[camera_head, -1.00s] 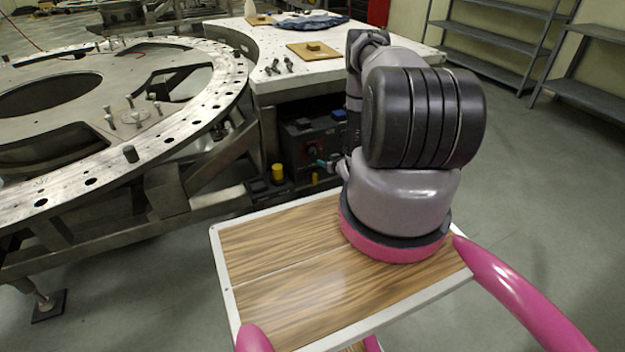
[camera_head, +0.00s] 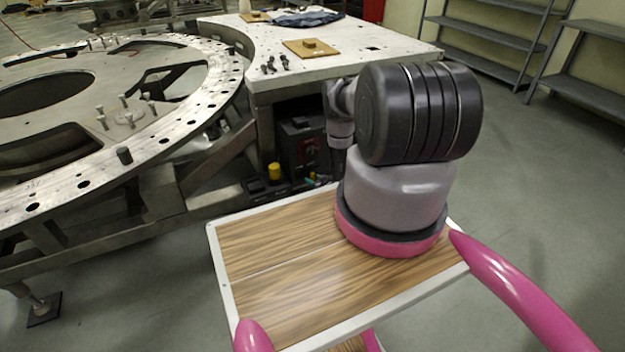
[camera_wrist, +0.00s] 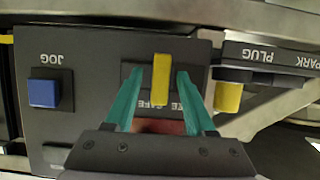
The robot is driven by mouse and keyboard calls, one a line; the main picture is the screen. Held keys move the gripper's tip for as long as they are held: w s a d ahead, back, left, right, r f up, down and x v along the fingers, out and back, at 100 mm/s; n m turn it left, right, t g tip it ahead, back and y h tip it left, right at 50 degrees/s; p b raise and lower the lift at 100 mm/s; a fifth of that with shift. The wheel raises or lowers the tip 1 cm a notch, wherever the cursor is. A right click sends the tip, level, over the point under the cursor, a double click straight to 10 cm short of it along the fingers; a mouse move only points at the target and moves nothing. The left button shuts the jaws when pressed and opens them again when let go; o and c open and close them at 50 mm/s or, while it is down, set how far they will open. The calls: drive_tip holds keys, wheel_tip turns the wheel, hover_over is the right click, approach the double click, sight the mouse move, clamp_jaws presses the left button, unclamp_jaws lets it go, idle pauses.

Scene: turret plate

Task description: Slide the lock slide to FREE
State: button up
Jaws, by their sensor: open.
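The lock slide is a yellow bar (camera_wrist: 160,80) in a dark slot on a grey panel (camera_wrist: 95,112) in the wrist view. My gripper (camera_wrist: 160,78) is open, with one teal finger on each side of the yellow bar. Small gaps show between bar and fingers, so I see no grip. Lettering reading SAFE, and part of a word ending in RE, lies below the slot, partly covered by the bar and fingers. In the head view only a bit of teal finger shows low beside the dark control box (camera_head: 303,145); my arm hides the rest.
A blue JOG button (camera_wrist: 43,93) is left of the slide. A yellow plug (camera_wrist: 228,97) sits right of it, close to the right finger, under PLUG and PARK labels. The white-topped bench (camera_head: 345,63) overhangs the box; the round turret plate (camera_head: 190,110) is left.

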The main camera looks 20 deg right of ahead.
drive_tip(key=shift+x, duration=0.75)
clamp_jaws()
idle(0.9)
